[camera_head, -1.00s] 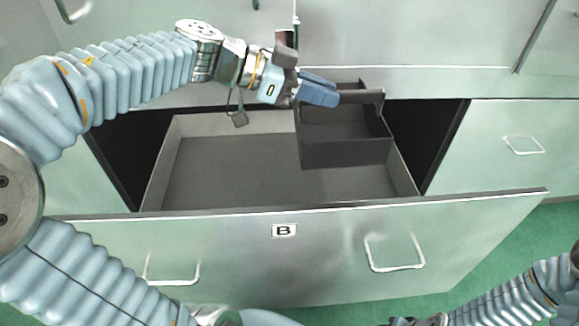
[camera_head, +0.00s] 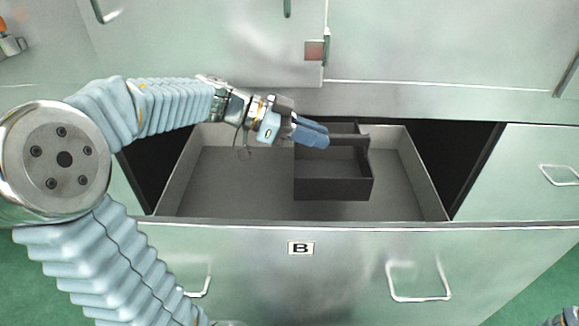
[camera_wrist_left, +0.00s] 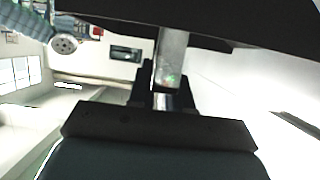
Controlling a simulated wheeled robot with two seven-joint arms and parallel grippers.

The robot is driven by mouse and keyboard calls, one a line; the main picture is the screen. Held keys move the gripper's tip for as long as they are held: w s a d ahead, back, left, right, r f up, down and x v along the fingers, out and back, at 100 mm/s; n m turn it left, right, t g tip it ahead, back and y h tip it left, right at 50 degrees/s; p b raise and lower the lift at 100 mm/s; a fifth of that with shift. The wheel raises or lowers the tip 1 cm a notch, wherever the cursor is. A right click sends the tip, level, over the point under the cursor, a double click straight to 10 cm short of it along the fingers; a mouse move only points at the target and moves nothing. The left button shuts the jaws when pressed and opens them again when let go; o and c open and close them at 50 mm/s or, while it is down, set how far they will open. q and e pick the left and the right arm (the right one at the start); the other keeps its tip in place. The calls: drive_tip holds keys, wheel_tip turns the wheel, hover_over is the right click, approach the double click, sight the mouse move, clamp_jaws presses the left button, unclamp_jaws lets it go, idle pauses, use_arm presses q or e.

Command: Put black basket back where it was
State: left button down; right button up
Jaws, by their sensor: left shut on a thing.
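The black basket (camera_head: 333,189) is inside the open drawer marked B (camera_head: 330,262), right of the drawer's middle and towards its back. It looks upright and empty. I cannot tell whether its base touches the drawer floor. My left gripper (camera_head: 322,137), with blue fingers, reaches in from the left and is shut on the basket at its upper handle bar, which the fingers partly hide. In the left wrist view a dark bar (camera_wrist_left: 160,128), probably part of the basket, lies across the fingers.
The drawer floor (camera_head: 235,185) is bare left of the basket, with a narrower free strip on the right. Drawer walls surround it. A cabinet front (camera_head: 450,95) stands close behind, above the drawer. Green floor (camera_head: 535,285) shows at the lower right.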

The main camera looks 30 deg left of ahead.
use_arm(q)
drive_tip(key=a+f+b, duration=0.1)
drive_tip(key=a+f, duration=0.6)
drive_tip(key=f, duration=0.2)
drive_tip(key=shift+w+f, duration=0.4)
drive_tip(key=shift+w, duration=0.05)
drive_tip(key=shift+d+f, duration=0.1)
drive_tip(key=c, duration=1.1)
unclamp_jaws()
drive_tip(key=shift+o, duration=0.2)
drive_tip(key=v, duration=1.2)
